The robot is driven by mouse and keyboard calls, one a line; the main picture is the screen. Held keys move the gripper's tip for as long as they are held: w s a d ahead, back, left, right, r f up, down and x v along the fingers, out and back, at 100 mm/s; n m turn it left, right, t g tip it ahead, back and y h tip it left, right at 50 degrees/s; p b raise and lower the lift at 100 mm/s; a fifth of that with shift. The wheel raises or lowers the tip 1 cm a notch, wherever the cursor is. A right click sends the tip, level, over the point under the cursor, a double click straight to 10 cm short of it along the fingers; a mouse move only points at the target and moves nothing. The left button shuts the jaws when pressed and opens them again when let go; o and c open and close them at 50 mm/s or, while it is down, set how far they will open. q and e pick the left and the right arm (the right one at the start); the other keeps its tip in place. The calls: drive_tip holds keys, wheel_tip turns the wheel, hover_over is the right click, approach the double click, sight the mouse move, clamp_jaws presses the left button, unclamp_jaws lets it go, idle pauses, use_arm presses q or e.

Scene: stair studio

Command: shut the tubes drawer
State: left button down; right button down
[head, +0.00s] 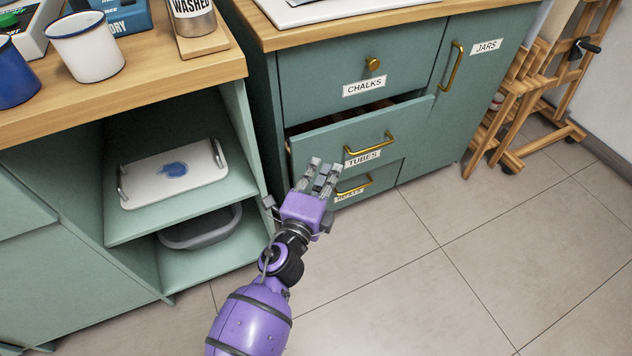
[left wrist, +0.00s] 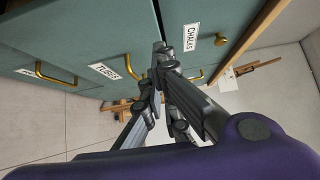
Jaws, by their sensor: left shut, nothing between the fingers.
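The tubes drawer (head: 362,140) is a green drawer front with a brass handle and a TUBES label. In the head view it stands partly open below the chalks drawer, with a dark gap along its top. It also shows in the left wrist view (left wrist: 110,60). My left gripper (head: 322,168) is shut and empty. In the head view its fingertips overlap the lower left part of the drawer front; I cannot tell whether they touch it. The gripper also shows in the left wrist view (left wrist: 160,75). My right gripper is not in view.
The chalks drawer (head: 350,70) above looks shut. A lower drawer (head: 378,182) is partly hidden by my gripper. An open shelf holds a white tray (head: 140,170) and a grey tub (head: 200,228). A wooden easel (head: 520,100) stands right. The floor (head: 430,270) in front is clear.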

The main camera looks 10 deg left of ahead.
sight(322, 134)
use_arm(q)
drive_tip(key=shift+w+a, duration=0.3)
drive_tip(key=shift+w, duration=0.8)
drive_tip(key=shift+w+a, duration=0.35)
drive_tip(key=shift+w, duration=0.8)
drive_tip(key=shift+w+a, duration=0.3)
drive_tip(key=shift+w, duration=0.8)
drive_tip(key=shift+w, duration=0.1)
drive_tip(key=shift+w+a+f, duration=0.1)
drive_tip(key=shift+w+a, duration=0.7)
drive_tip(key=shift+w, duration=0.2)
drive_tip(key=shift+s+d, duration=0.1)
drive_tip(key=shift+s, duration=0.05)
